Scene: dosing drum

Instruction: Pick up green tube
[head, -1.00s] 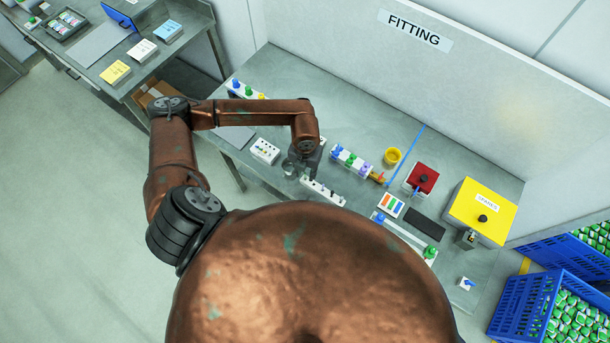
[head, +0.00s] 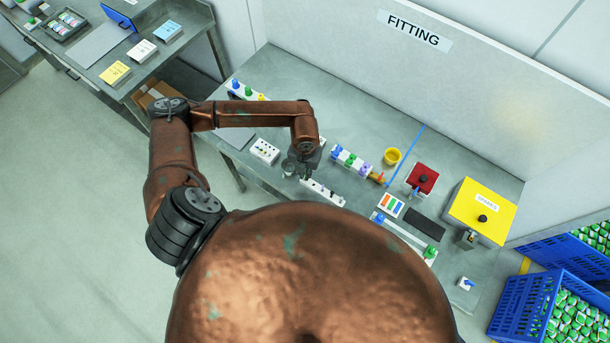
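A white rack (head: 342,163) on the bench holds blue, green and purple pieces; its green piece (head: 351,159) is in the middle. Another green piece (head: 248,91) stands between a blue and a yellow one at the back left. I cannot tell which green piece is the tube. My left gripper (head: 298,172) points down left of the white rack, just above and behind a white strip with dark holes (head: 322,192). Its fingers are small and dark, so their opening and anything between them cannot be made out. My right gripper is not in view.
A white block with holes (head: 264,151) lies left of the gripper. A yellow cup (head: 392,156), red box (head: 422,178) and yellow box (head: 482,212) stand to the right. A green-topped piece (head: 430,252) is at the front right. The bench's back middle is clear.

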